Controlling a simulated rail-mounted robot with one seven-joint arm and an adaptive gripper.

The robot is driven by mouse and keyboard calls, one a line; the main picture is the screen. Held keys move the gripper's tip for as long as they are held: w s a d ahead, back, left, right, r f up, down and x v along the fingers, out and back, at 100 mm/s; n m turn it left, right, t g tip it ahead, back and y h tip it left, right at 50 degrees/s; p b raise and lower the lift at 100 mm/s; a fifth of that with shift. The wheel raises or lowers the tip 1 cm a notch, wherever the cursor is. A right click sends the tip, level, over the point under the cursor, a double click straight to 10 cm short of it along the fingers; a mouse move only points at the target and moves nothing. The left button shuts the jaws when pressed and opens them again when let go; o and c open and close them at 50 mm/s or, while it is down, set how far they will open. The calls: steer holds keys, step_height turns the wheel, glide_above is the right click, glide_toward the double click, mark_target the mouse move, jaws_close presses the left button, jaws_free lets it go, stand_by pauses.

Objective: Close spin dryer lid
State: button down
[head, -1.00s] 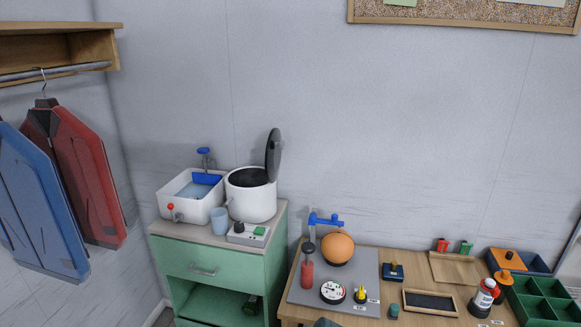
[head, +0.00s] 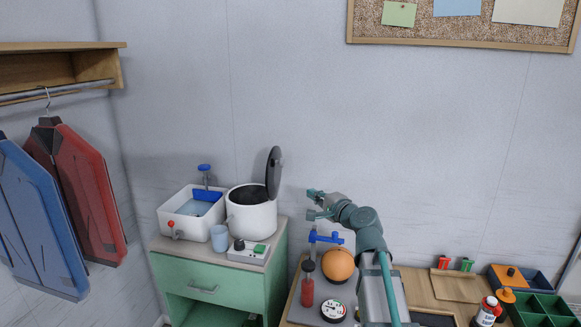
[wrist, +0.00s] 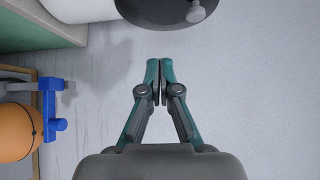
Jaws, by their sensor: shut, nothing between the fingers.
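The white round spin dryer (head: 251,216) stands on the green cabinet's top. Its dark lid (head: 274,172) is open, standing upright at the right side of the drum. In the wrist view the dryer's white body (wrist: 75,8) shows at the top left and part of the dark lid (wrist: 150,14), with a grey knob (wrist: 196,13), at the top. My gripper (head: 311,203) is right of the lid, pointing left, and apart from it. In the wrist view my gripper (wrist: 160,78) has its fingers together with nothing between them, below the lid in the picture.
A white washtub (head: 190,213), a light blue cup (head: 219,238) and a switch box (head: 248,252) share the cabinet top (head: 160,244) with the dryer. A blue clamp (head: 325,238) and orange ball (head: 338,264) sit below my gripper. The wall (head: 400,120) is behind.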

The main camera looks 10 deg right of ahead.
step_height(320, 180, up, 5)
steer(key=d+t, duration=0.1)
steer(key=d, duration=0.1)
steer(key=a+p+x, duration=0.1)
steer(key=p+x, duration=0.1)
steer(key=x, duration=0.4)
steer(key=s+a+p+x, duration=0.1)
steer(key=p+x, duration=0.1)
steer(key=x, duration=0.5)
steer(key=shift+a+p, duration=0.3)
steer(key=shift+w+f, duration=0.1)
steer(key=shift+w, duration=0.05)
steer(key=shift+r, duration=0.2)
